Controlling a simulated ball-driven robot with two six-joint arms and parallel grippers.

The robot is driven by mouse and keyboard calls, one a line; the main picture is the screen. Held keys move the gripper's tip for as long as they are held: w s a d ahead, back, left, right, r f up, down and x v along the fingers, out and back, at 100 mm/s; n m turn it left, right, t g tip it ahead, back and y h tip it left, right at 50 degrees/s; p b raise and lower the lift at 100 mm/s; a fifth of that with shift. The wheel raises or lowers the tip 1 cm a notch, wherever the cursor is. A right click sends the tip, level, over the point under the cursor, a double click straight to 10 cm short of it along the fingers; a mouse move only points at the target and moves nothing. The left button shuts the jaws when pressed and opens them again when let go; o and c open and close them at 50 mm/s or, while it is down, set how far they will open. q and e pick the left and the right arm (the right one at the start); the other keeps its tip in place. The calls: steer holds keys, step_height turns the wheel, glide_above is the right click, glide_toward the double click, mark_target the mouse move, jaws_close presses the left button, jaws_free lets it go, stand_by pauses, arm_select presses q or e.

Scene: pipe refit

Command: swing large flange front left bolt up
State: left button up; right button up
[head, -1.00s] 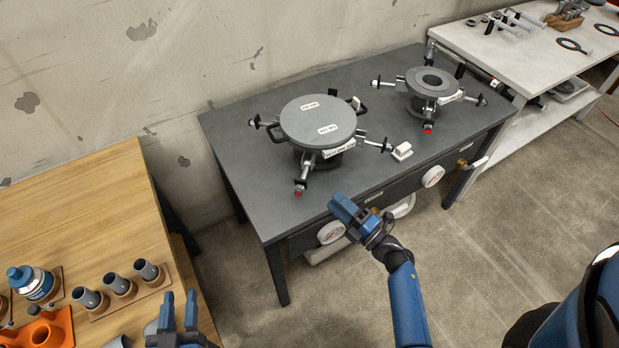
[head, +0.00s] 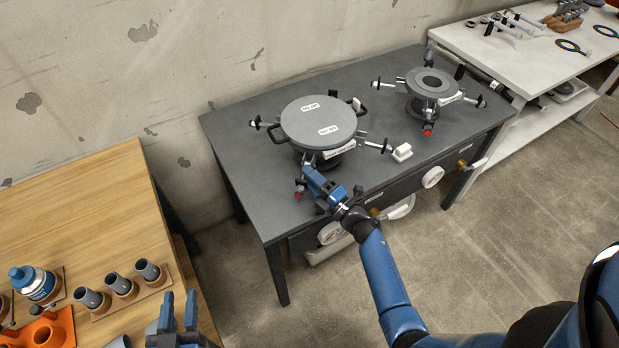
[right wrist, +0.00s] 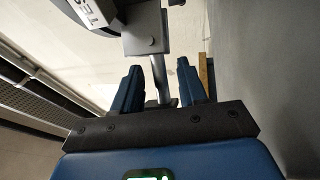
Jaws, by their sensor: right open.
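The large flange (head: 318,124) on the grey bench has a round grey cover with several swing bolts hanging outward around it. Its front left bolt (head: 299,193), with a red end, points down and outward toward the bench front. My right gripper (head: 309,174) is beside this bolt and hides part of it. In the right wrist view, the bolt's grey shaft (right wrist: 159,78) stands between the two parted blue fingers of my right gripper (right wrist: 158,82); contact cannot be told. My left gripper (head: 179,308) is open and empty near the wooden table's edge.
A smaller flange (head: 431,84) with its own swing bolts stands right on the grey bench (head: 235,150). The wooden table (head: 90,215) holds pipe pieces and a blue-capped bottle (head: 32,283). A pale table (head: 480,45) is at the back right.

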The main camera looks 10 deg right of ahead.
jaws_close()
stand_by(0.3)
steer(key=shift+r+m+p, duration=0.25)
steer(key=shift+m+p, duration=0.05)
steer(key=shift+p, duration=0.4)
step_height(320, 180, up, 2)
steer(key=m+g+h+p, duration=0.1)
steer(key=m+p, duration=0.2)
steer(key=p, duration=0.4)
steer(key=m+g+h+p, duration=0.1)
steer(key=m+p, duration=0.2)
steer(key=p, duration=0.4)
steer(key=shift+w+p, duration=0.15)
steer(key=shift+p, duration=0.25)
